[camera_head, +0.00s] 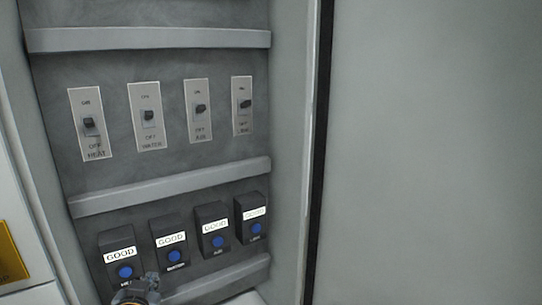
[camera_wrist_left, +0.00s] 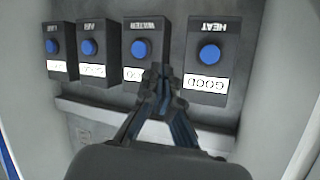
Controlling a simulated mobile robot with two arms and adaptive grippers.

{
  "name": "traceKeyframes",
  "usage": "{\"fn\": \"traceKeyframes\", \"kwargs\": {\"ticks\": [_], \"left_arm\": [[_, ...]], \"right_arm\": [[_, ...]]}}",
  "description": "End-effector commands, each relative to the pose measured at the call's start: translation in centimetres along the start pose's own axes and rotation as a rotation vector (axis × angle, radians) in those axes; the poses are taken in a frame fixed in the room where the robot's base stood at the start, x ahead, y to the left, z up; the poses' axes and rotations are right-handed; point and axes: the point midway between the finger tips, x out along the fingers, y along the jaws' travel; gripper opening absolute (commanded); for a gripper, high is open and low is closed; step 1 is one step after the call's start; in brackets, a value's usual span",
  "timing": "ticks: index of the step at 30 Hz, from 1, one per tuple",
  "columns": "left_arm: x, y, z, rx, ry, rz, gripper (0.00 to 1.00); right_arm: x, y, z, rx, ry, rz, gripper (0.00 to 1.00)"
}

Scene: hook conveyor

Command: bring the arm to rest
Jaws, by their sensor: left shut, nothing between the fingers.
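My left gripper (camera_head: 137,290) shows at the bottom edge of the head view, in front of the lower part of the panel. It also shows in the left wrist view (camera_wrist_left: 160,78), with its fingers together and nothing between them. In the wrist view its tips are in front of the black button boxes, over the lower part of the WATER box (camera_wrist_left: 147,38) and beside the HEAT box (camera_wrist_left: 211,58). I cannot tell whether the tips touch a box. My right gripper is not in view.
Button boxes with blue buttons and GOOD labels, such as the HEAT box (camera_head: 119,252), line the lower panel. Switch plates, such as the HEAT switch (camera_head: 90,124), sit above. Grey ledges (camera_head: 170,186) cross the panel. A cabinet wall (camera_head: 430,150) stands at right.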

Motion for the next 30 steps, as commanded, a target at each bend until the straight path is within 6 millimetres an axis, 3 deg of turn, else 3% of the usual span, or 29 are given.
{"fn": "traceKeyframes", "kwargs": {"ticks": [1, 3, 6, 9, 15, 22, 24, 30], "left_arm": [[-1.1, 1.0, 4.2, 0.013, -0.093, 0.035, 0.0], [-2.9, 2.2, 9.1, 0.026, -0.211, 0.081, 0.0], [-6.2, 3.5, 15.2, 0.044, -0.369, 0.144, 0.0], [-9.3, 4.5, 19.7, 0.059, -0.496, 0.197, 0.0], [-15.0, 5.6, 25.6, 0.079, -0.685, 0.277, 0.0], [-21.3, 6.3, 30.2, 0.1, -0.867, 0.358, 0.0], [-19.5, 6.9, 32.0, 0.101, -0.868, 0.354, 0.0], [-16.5, 8.6, 37.2, 0.105, -0.889, 0.358, 0.0]], "right_arm": [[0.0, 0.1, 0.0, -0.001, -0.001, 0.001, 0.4], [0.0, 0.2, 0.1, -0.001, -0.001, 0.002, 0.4], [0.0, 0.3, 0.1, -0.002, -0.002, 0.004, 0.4], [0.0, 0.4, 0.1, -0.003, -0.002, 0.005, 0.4], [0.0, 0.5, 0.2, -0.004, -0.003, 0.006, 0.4], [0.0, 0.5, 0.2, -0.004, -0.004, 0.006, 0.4], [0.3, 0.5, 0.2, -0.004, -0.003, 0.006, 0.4], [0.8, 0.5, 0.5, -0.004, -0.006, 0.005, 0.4]]}}
